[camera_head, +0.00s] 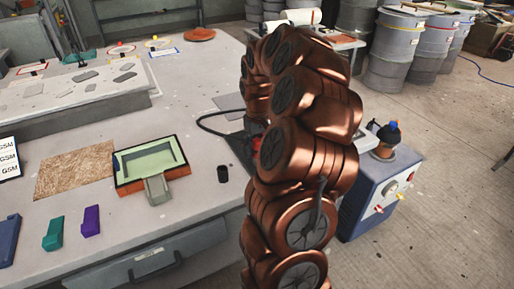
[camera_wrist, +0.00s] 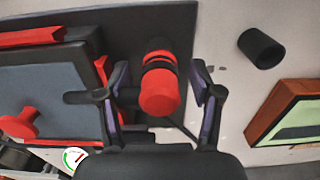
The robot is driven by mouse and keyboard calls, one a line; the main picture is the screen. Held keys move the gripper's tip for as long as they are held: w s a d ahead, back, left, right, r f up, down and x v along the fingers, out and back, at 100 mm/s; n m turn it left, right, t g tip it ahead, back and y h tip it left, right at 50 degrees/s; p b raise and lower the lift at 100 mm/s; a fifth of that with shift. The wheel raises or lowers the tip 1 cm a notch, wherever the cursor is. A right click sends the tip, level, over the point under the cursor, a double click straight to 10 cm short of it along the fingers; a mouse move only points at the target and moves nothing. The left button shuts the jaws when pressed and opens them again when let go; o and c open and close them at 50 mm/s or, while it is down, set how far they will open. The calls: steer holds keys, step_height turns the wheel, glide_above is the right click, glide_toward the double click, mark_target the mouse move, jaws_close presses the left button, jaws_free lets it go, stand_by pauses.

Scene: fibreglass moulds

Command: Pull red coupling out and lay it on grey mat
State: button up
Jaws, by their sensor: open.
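The red coupling (camera_wrist: 160,98) is a rounded red cylinder with dark bands, seen near the middle of the wrist view. My gripper (camera_wrist: 158,78) is open, with one finger on each side of the coupling and visible gaps between. Whether the fingertips reach as deep as the coupling is hard to tell. Beside it on the left is a dark grey block with red parts (camera_wrist: 45,85); the joint between them is unclear. In the head view my arm hides the gripper and most of this spot. A flat grey mat (camera_head: 228,102) lies on the table behind.
A black cup-like cylinder (camera_head: 222,174) stands near the coupling, also in the wrist view (camera_wrist: 262,48). A green-lined mould (camera_head: 150,162) sits left of it. A dark hose (camera_head: 205,118) curves over the table. A blue cabinet (camera_head: 372,195) stands right of my arm.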

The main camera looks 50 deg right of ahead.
mark_target(257, 140)
stand_by(0.4)
jaws_close()
stand_by(0.4)
steer(key=shift+r+p, duration=0.4)
steer(key=shift+r, duration=2.6)
